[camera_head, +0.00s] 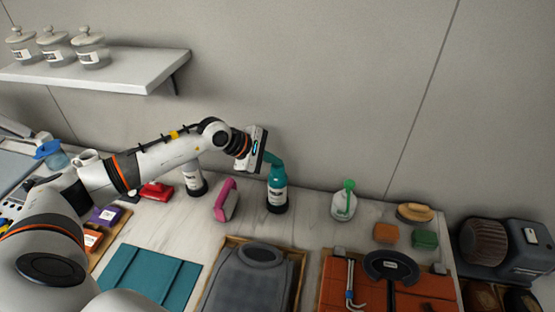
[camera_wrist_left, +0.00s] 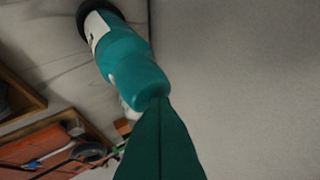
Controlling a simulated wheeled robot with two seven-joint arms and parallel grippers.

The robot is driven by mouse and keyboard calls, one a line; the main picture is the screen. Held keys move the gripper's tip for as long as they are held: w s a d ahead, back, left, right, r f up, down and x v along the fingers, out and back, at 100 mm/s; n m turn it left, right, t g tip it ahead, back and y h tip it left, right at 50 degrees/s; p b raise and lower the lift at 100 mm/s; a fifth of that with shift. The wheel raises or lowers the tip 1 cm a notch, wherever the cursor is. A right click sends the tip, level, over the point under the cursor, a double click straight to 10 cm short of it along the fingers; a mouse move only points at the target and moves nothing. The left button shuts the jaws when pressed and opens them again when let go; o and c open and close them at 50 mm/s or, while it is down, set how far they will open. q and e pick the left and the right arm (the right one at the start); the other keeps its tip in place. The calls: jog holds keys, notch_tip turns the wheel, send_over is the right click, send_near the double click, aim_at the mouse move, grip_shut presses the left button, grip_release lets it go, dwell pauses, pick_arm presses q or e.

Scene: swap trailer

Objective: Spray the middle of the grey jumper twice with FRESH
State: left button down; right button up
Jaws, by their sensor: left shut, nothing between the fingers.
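A teal spray bottle (camera_head: 277,188) with a black base and a white label stands upright on the counter near the wall. I cannot read the label, so I cannot tell whether it is FRESH. My left gripper (camera_head: 262,152) is shut with nothing held, right beside the bottle's top. A grey folded garment (camera_head: 250,283), likely the grey jumper, lies in a wooden-edged tray at the front. My right gripper is not in view.
A white bottle (camera_head: 194,182) and a pink object (camera_head: 225,200) stand left of the teal bottle. A clear bottle with a green top (camera_head: 344,200) stands to the right. A teal folded cloth (camera_head: 150,275) lies left of the garment. A shelf (camera_head: 100,75) with jars hangs upper left.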

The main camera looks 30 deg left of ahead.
aim_at(273, 166)
pick_arm(q)
jog(key=shift+s+f+g, duration=0.3)
jog(key=shift+f, duration=0.45)
jog(key=shift+w+r+p, duration=0.15)
jog(key=shift+r+p, duration=0.45)
jog(key=shift+r, duration=0.6)
jog(key=r, duration=0.2)
jog(key=r+p, duration=0.1)
jog(key=shift+w+a+r, duration=0.15)
jog(key=shift+w+r, duration=0.05)
jog(key=shift+w, duration=0.05)
jog(key=shift+s+r, duration=0.1)
jog(key=shift+r, duration=0.25)
